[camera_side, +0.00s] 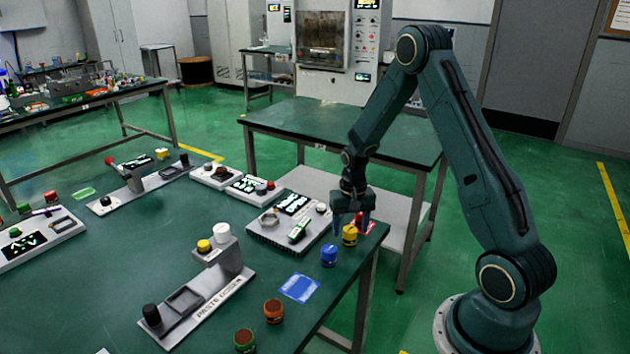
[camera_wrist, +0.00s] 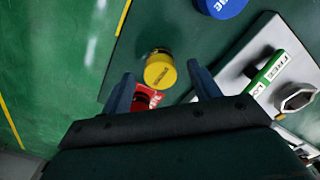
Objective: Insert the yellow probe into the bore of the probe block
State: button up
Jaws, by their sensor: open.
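The yellow probe (camera_side: 350,236) stands on the green table near its right edge. In the wrist view its round yellow top (camera_wrist: 160,71) shows between the two fingers. My gripper (camera_side: 351,222) is open above it, one blue finger on each side; it also shows in the wrist view (camera_wrist: 163,86). I cannot tell whether the fingers touch the probe. A grey block (camera_side: 262,236) left of my gripper carries a metal ring, a dark display and a green lever, and may be the probe block. Part of it, with a metal collar (camera_wrist: 297,97), shows in the wrist view. I cannot make out an open bore.
A blue cylinder (camera_side: 329,256) stands close in front of the probe. A red pad (camera_side: 371,226) lies beside the probe. A grey paste-labelled fixture (camera_side: 198,297) is at left. A blue pad (camera_side: 299,287) lies on the table.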

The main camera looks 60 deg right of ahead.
jog(key=shift+f, duration=0.85)
jog(key=shift+c, duration=0.3)
jog(key=c, duration=1.1)
